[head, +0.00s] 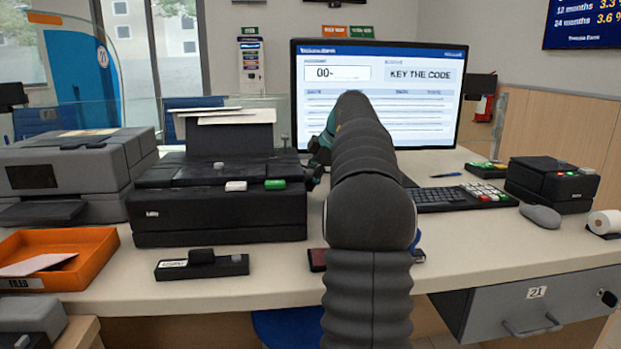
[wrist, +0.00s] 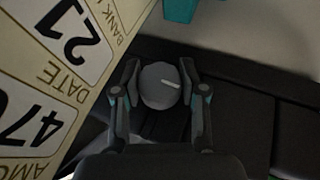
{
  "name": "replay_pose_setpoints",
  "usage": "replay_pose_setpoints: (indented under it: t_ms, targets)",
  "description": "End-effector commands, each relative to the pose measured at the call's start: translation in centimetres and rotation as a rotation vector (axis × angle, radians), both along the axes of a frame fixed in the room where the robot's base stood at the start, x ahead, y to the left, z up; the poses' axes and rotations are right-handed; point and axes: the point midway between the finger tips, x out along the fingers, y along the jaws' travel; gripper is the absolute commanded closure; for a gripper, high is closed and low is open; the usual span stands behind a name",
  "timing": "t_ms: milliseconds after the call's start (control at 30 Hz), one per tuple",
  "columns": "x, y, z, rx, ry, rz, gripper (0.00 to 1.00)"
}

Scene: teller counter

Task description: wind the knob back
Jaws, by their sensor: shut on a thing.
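The grey round knob (wrist: 158,86) with a white pointer line shows in the wrist view. Its line points right and slightly down in that picture. My gripper (wrist: 160,72) has one finger on each side of the knob and is shut on it. In the head view my gripper (head: 318,152) is mostly behind my arm, at the right end of the black printer (head: 220,212). The knob is hidden there. A cream printed slip (wrist: 52,85) with large figures fills the left of the wrist view, close beside the left finger.
The screen (head: 378,110) reads "00-" and "KEY THE CODE". A keyboard (head: 455,197), a mouse (head: 540,216) and a black box (head: 550,184) stand to the right. An orange tray (head: 103,245) and a small black stamp holder (head: 202,265) lie at the left front.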

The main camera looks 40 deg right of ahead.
Motion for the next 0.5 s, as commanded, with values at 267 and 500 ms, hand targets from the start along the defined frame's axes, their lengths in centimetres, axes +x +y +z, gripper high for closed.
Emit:
replay_pose_setpoints:
  t_ms: [267,500]
  targets:
    - [0.13,0.14,0.06,0.001,-0.004,0.002,0.36]
    - [-0.04,-0.09,0.03,0.001,-0.002,-0.001,0.32]
